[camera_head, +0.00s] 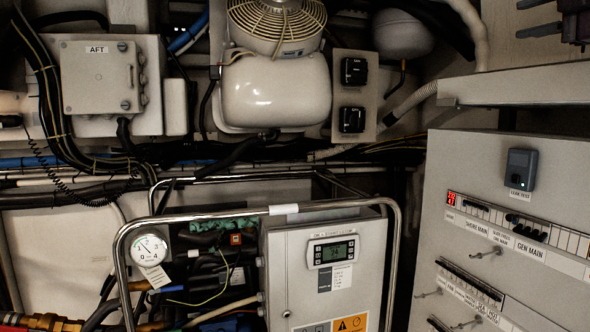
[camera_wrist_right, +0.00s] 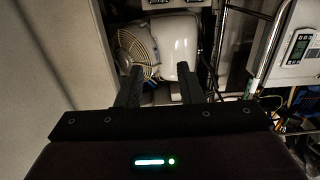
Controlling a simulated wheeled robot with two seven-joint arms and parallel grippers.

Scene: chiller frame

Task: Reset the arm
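My right gripper (camera_head: 527,18) is at the top right corner of the head view, its two dark fingers pointing left and spread apart. In the right wrist view its fingers (camera_wrist_right: 160,76) stand apart with nothing between them. Beyond them, a white tank with a caged fan shows behind the gap, apart from the fingers. My left gripper and left arm are not in view.
The chiller frame's metal rail (camera_head: 250,212) surrounds a control box (camera_head: 298,268) and a pressure gauge (camera_head: 149,249). The white tank (camera_head: 275,90) and fan (camera_head: 278,22) are behind. A switch panel (camera_head: 450,190) stands at right, below a grey ledge (camera_head: 515,87).

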